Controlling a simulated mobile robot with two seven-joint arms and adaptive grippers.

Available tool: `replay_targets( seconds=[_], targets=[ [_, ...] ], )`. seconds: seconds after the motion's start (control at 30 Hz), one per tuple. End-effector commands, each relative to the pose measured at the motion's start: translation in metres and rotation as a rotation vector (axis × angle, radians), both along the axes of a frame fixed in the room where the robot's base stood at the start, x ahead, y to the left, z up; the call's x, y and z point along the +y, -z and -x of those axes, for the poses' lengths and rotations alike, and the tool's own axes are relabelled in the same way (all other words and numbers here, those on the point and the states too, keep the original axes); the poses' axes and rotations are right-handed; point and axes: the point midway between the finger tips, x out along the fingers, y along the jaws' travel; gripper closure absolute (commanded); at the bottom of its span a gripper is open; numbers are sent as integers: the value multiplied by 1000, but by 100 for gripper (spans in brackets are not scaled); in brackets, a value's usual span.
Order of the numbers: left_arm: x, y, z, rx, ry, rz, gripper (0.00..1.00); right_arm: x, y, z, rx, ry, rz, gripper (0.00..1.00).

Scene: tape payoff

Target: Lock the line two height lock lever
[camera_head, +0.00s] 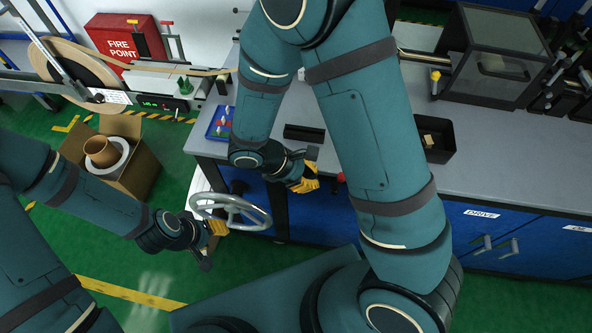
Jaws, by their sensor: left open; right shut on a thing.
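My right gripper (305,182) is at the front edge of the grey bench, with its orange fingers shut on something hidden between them. I cannot tell whether this is the line two height lock lever. A small red knob (338,179) shows just right of these fingers, at the bench front. The handwheel is in front of the blue cabinet, left of and below my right gripper.
The grey bench (480,160) carries a blue tray (211,132), a black bin (448,143) and a clear-lidded box (503,55). A cardboard box (137,177) holds a brown roll on the floor. A red fire point box (112,42) stands at the back. My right arm covers the bench middle.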

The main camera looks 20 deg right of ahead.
Motion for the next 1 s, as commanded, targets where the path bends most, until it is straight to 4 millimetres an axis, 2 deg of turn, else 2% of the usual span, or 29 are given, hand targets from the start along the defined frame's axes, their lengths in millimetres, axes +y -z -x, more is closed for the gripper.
replay_targets(
  seconds=[0.1,0.3,0.77,1.0],
  targets=[
    [0,3,1,2,2,0,54,-18,2,6,1,2,0,100],
    [0,4,2,4,3,1,54,-35,3,11,0,1,-1,100],
    [0,4,2,4,3,1,54,-38,3,11,-1,0,-2,100],
    [0,4,2,3,2,0,54,-38,2,2,-16,1,-24,100]
  ],
)
